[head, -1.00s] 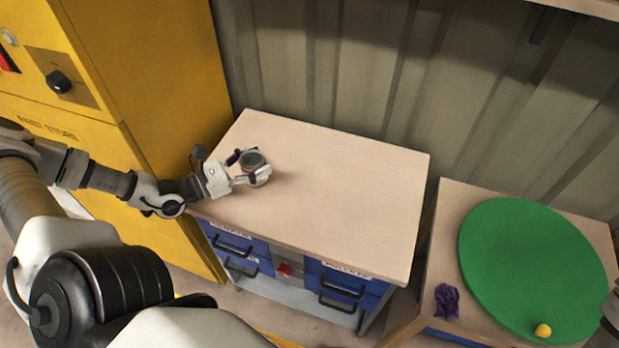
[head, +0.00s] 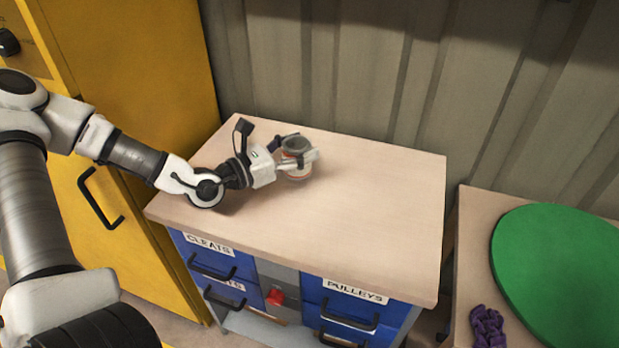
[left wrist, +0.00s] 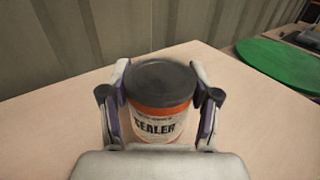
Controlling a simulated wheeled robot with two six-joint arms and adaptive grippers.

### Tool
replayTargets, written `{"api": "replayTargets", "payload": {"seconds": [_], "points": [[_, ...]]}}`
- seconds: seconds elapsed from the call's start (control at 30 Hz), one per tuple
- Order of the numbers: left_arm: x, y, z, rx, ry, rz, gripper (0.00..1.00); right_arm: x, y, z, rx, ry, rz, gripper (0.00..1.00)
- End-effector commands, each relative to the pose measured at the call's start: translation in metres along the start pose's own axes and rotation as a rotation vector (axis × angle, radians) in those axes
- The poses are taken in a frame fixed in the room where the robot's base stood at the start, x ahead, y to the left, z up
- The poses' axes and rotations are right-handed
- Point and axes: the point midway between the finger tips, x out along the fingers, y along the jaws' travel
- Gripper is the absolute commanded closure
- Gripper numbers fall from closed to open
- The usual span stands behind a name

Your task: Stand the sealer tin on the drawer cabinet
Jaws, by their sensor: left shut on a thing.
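The sealer tin (head: 296,146) has a dark grey lid, an orange band and a white label; its "SEALER" lettering shows in the left wrist view (left wrist: 158,112). It is upright, over the bare wooden top of the drawer cabinet (head: 350,215), towards the back left. I cannot tell for sure whether its base touches the top. My left gripper (head: 298,160) is shut on the tin, with a finger on each side, also in the left wrist view (left wrist: 160,106). The cabinet has blue drawers labelled "CLEATS" and "PULLEYS". My right gripper is not in view.
A tall yellow cabinet (head: 150,60) stands at the left, and a ribbed metal wall (head: 400,90) is behind. To the right, a lower bench (head: 468,240) holds a green disc (head: 560,260) and a purple object (head: 487,326). The rest of the cabinet top is clear.

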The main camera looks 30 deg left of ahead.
Motion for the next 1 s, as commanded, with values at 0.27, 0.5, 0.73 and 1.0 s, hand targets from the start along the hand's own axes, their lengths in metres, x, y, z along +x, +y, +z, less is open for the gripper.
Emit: {"api": "replayTargets", "payload": {"seconds": [0.27,0.5,0.73,1.0], "points": [[0.024,-0.004,-0.008,0.001,0.001,0.000,0.87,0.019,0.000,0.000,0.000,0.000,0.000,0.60],[0.024,-0.004,-0.038,-0.002,0.000,0.000,0.87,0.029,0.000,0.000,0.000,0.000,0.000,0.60],[0.024,-0.004,-0.039,-0.002,-0.001,0.000,0.87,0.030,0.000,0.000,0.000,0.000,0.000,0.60],[0.024,-0.004,-0.039,-0.002,0.000,0.000,0.13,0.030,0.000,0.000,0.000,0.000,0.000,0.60]]}}
